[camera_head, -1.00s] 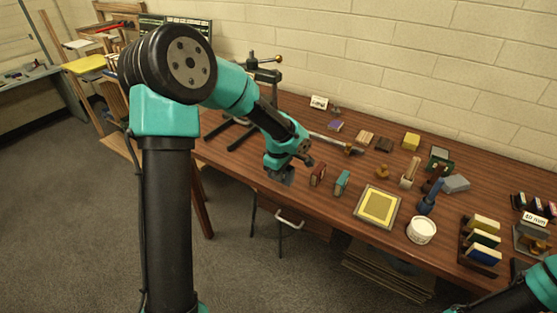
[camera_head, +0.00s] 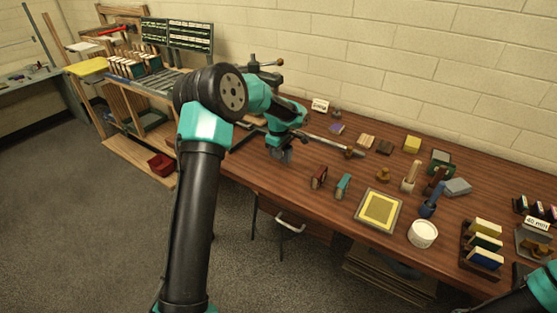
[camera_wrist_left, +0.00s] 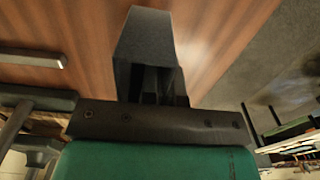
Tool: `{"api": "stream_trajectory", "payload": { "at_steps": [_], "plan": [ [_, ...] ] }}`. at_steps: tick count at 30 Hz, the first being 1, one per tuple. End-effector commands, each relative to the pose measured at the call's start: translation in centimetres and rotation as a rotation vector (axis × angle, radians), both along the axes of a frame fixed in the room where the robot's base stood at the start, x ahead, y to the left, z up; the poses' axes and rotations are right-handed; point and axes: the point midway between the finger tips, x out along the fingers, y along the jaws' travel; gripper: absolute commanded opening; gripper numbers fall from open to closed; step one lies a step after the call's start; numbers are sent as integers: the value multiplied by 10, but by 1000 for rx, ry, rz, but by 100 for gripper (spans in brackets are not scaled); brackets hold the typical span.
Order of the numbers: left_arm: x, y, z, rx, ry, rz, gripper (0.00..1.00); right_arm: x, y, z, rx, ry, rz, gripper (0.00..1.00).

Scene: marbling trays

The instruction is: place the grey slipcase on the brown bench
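The grey slipcase (camera_wrist_left: 145,38) shows in the left wrist view as a plain dark grey block at the fingers of my left gripper (camera_wrist_left: 158,88). The fingers look shut on it, though they partly merge with it. In the head view the slipcase (camera_head: 287,157) hangs below my left gripper (camera_head: 280,146), over the left part of the brown bench (camera_head: 300,211). I see bench wood behind it; whether it touches the top I cannot tell. Of my right arm only a teal link shows at the lower right; its gripper is out of view.
A red upright piece (camera_head: 319,177) and a teal one (camera_head: 342,185) stand just right of my left gripper. A metal bar (camera_head: 325,140) lies behind. The front-left bench top is clear.

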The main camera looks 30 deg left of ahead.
Motion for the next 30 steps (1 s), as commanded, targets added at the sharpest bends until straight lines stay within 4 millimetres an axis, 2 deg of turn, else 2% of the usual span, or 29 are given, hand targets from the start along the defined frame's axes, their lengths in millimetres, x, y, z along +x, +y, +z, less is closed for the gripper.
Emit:
{"api": "stream_trajectory", "payload": {
  "at_steps": [8, 16, 29, 30],
  "plan": [
    [0, 0, -4, 0, 1, 1, 0, 0, 0, 0, 0, 0, 0, 94],
    [-1, 0, -34, 0, 2, 2, 0, 0, 0, 0, 0, 0, 0, 94],
    [0, 0, -38, 0, 0, 1, 0, 0, 0, 0, 0, 0, 0, 94],
    [0, 0, -38, 0, 0, 1, 6, 0, 0, 0, 0, 0, 0, 94]
  ]
}}
